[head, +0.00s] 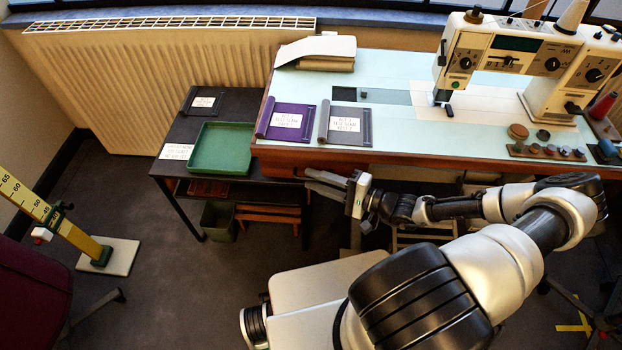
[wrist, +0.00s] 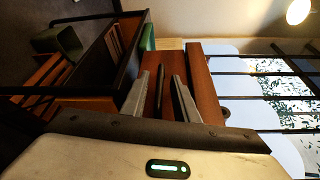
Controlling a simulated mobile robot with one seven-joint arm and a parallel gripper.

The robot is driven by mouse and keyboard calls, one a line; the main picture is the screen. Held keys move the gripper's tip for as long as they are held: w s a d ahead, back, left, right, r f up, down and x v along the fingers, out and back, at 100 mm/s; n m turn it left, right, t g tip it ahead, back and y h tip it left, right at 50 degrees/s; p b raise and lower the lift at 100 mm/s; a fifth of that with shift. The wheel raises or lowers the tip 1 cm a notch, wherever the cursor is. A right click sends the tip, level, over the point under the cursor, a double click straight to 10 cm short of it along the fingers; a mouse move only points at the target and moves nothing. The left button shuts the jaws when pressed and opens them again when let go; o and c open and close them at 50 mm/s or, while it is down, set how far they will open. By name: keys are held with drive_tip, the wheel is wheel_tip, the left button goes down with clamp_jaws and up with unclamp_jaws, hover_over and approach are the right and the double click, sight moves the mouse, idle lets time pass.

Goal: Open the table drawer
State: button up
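The light-topped table (head: 390,120) stands at the back with a reddish-brown wooden front edge. My gripper (head: 322,183) reaches leftward just below that edge, near the table's left end. In the wrist view my gripper (wrist: 162,95) has two grey fingers apart with nothing held between them. A reddish-brown wooden panel (wrist: 157,76), possibly the drawer front, shows between and beyond the fingers. A second wooden strip (wrist: 203,75) runs beside it. I cannot tell whether the fingers touch the wood.
A lower dark side table (head: 232,105) with a green tray (head: 221,148) stands left of my gripper. A bin (head: 219,221) and a wooden stool (head: 268,213) sit beneath it. A sewing machine (head: 510,65) stands on the main table.

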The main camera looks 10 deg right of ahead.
drive_tip(key=shift+x, duration=0.85)
drive_tip(key=shift+c, duration=0.4)
clamp_jaws()
idle(0.5)
